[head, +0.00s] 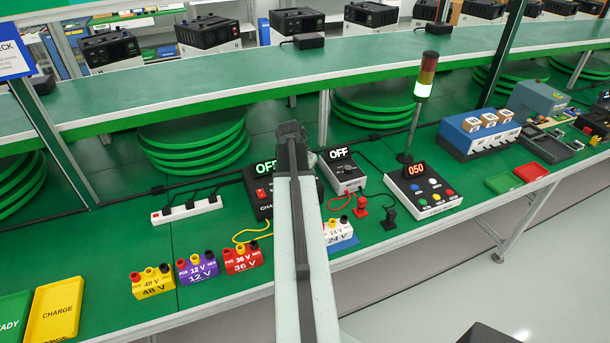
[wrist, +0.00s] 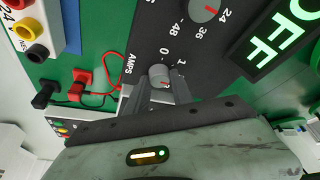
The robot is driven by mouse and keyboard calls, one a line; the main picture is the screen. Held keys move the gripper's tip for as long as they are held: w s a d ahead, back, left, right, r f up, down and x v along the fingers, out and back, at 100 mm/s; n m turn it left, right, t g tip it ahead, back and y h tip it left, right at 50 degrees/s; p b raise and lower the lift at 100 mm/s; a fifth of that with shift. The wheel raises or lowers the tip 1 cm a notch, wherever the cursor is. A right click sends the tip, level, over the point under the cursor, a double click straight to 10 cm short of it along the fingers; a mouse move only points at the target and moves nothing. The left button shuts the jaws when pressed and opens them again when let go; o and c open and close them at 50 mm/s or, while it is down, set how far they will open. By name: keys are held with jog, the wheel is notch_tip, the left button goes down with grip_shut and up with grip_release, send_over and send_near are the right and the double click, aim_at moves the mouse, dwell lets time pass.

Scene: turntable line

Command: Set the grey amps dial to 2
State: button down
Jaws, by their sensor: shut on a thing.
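The grey amps dial (wrist: 159,74) is a small round knob on a dark panel in the wrist view, beside the AMPS label. The figures 0 and 1 show near it; a 2 cannot be made out. A small red mark shows on its near side, but its exact setting is unclear. My gripper (wrist: 161,94) is shut on the dial, one finger on each side. In the head view my arm hides the gripper and much of the black charger (head: 259,209), whose display reads OFF.
A second grey dial (wrist: 204,9), marked 24, 36 and 48, sits near the amps dial. The OFF display (wrist: 272,42) is to the right. Red and black plugs (wrist: 82,76) stand left. A second box reading OFF (head: 347,177) stands right of my arm.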

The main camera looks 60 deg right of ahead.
jog(key=shift+w+a, duration=0.1)
jog(key=shift+a, duration=0.05)
jog(key=c, duration=1.1)
grip_release()
jog(key=p+v, duration=0.7)
jog(key=v, duration=0.1)
jog(key=shift+f, duration=0.1)
